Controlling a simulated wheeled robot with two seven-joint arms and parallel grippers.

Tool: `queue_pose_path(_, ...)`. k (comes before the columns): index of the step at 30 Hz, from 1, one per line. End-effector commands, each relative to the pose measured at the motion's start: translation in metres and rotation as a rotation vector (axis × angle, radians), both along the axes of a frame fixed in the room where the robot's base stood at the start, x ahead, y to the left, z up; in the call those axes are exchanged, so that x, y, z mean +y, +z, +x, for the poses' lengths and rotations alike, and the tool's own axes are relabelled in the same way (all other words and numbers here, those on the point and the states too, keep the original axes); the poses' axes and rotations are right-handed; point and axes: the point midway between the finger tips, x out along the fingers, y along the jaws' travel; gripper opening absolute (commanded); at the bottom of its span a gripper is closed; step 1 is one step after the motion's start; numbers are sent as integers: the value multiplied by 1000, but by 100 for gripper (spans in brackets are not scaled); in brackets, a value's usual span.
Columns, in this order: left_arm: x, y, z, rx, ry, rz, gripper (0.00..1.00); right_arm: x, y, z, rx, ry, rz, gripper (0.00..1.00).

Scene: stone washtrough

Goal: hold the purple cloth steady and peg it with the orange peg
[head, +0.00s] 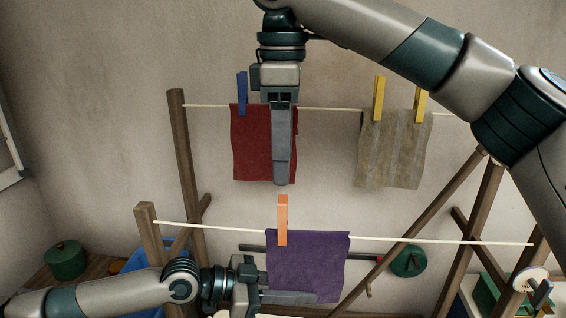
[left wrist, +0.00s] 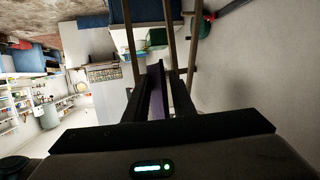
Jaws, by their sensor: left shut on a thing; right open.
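The purple cloth (head: 308,262) hangs over the near line in the head view. The orange peg (head: 283,222) stands upright on that line at the cloth's top edge, left of its middle. My left gripper (head: 312,297) is shut on the cloth's lower part, with one finger showing in front of it. In the left wrist view the purple cloth (left wrist: 157,104) shows as a narrow strip between the fingers. My right gripper (head: 281,184) points down just above the orange peg, apart from it. It is open and empty; its fingers overlap in this view.
On the far line hang a red cloth (head: 250,150) with a blue peg (head: 242,94) and a beige cloth (head: 394,150) with two yellow pegs (head: 379,98). Wooden posts (head: 152,240) bear the lines. The near line (head: 460,242) is bare right of the purple cloth.

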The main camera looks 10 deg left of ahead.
Motion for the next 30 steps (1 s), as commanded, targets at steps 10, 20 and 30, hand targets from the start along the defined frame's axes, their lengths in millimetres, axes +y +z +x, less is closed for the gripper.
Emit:
queue_pose_path(10,0,0,0,1,1,0,11,0,3,0,1,0,0,53)
queue_pose_path(20,0,0,0,1,0,0,45,0,3,0,1,0,0,53)
queue_pose_path(30,5,1,-1,2,2,0,45,0,3,0,1,0,0,53)
